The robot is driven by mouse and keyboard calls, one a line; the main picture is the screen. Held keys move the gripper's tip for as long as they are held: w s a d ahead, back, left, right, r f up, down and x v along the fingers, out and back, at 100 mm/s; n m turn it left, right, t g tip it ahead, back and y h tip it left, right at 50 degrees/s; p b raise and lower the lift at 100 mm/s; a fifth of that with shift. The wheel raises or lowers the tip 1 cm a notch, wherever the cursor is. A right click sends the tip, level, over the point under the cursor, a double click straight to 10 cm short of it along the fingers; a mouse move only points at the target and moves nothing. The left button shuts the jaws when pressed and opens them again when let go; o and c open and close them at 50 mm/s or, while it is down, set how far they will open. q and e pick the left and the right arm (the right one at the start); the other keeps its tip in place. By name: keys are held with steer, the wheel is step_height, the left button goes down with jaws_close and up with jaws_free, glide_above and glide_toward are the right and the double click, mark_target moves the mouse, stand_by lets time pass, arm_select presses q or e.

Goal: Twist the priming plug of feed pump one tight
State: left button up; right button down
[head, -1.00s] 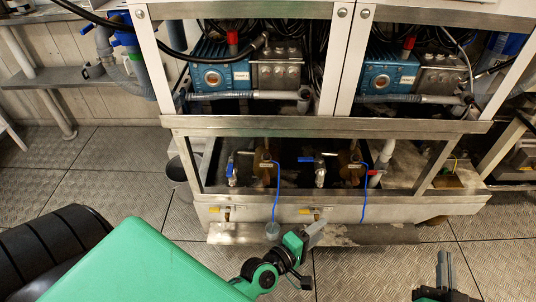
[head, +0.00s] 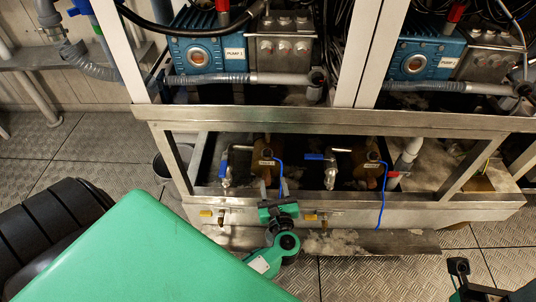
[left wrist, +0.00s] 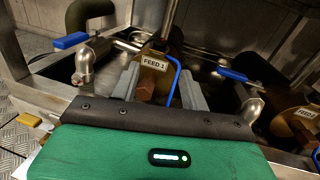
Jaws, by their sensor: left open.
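Feed pump one (head: 264,152) is a brass-brown body in the tray under the left cabinet. Its tag reads FEED 1 in the left wrist view (left wrist: 154,63). A blue cord (left wrist: 177,75) loops from near the tag and runs down between my fingers. My left gripper (head: 272,190) is in front of this pump. In the left wrist view its two grey fingers (left wrist: 158,78) are apart, with brown pump metal showing between and beyond them. I cannot make out the priming plug clearly. My right gripper (head: 458,267) is low at the right edge, its jaw gap unclear.
Blue-handled valves (head: 225,170) and (head: 330,172) stand beside the pumps. Feed pump two (head: 370,165) with its own blue cord is to the right. A steel frame rail (head: 330,120) crosses above the tray. Blue high-pressure pumps (head: 208,52) sit above it.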

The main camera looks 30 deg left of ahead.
mark_target(267, 154)
arm_select(q)
steer(key=b+x, duration=0.1)
steer(key=x, duration=1.1)
steer(key=shift+w+a+b, duration=0.1)
steer(key=shift+a+b, duration=0.05)
steer(key=shift+b, duration=0.2)
steer(key=c, duration=1)
